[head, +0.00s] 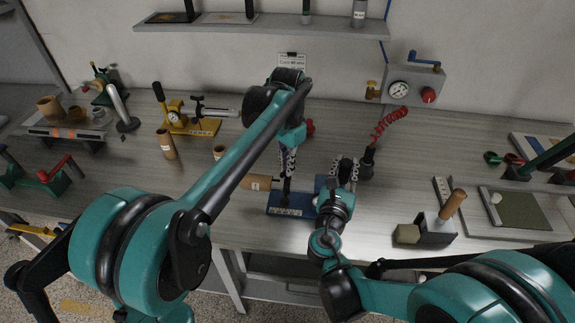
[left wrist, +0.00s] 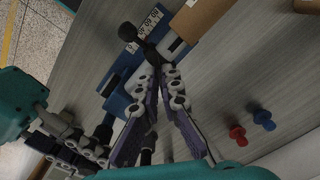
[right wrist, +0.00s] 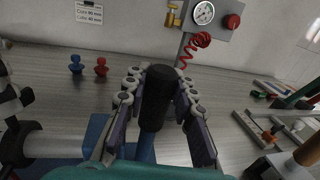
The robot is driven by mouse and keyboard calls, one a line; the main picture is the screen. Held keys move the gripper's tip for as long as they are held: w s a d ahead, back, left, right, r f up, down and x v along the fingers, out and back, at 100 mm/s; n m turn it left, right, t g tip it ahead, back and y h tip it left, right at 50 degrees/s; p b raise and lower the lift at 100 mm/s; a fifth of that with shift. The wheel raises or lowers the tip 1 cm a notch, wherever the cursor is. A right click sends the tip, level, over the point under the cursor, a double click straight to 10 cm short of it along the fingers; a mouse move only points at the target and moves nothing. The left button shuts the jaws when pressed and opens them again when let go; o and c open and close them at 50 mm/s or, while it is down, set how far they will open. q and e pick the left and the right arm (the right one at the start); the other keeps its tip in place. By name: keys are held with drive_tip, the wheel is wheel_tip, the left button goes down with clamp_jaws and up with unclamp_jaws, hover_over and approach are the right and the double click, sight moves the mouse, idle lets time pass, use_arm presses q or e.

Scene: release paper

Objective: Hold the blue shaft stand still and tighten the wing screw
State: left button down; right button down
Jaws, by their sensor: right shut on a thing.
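The blue shaft stand (head: 290,210) lies at the front middle of the bench, and also shows in the left wrist view (left wrist: 117,103). My right gripper (head: 343,172) is at its right end. In the right wrist view its fingers are shut around the stand's thick black-topped post (right wrist: 157,95). A pale shaft (right wrist: 60,140) lies left of the post.
Small red (right wrist: 101,67) and blue (right wrist: 76,64) knobs stand behind the stand. A wood-handled block (head: 436,228) stands to the right. A gauge box (head: 411,87) with a red coiled hose (head: 388,122) is behind.

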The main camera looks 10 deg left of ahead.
use_arm(q)
drive_tip(key=m, duration=0.6)
drive_tip(key=shift+m, duration=0.3)
idle(0.4)
drive_tip(key=c, duration=1.7)
unclamp_jaws()
wheel_tip(320, 180, up, 12)
drive_tip(key=shift+o, duration=0.3)
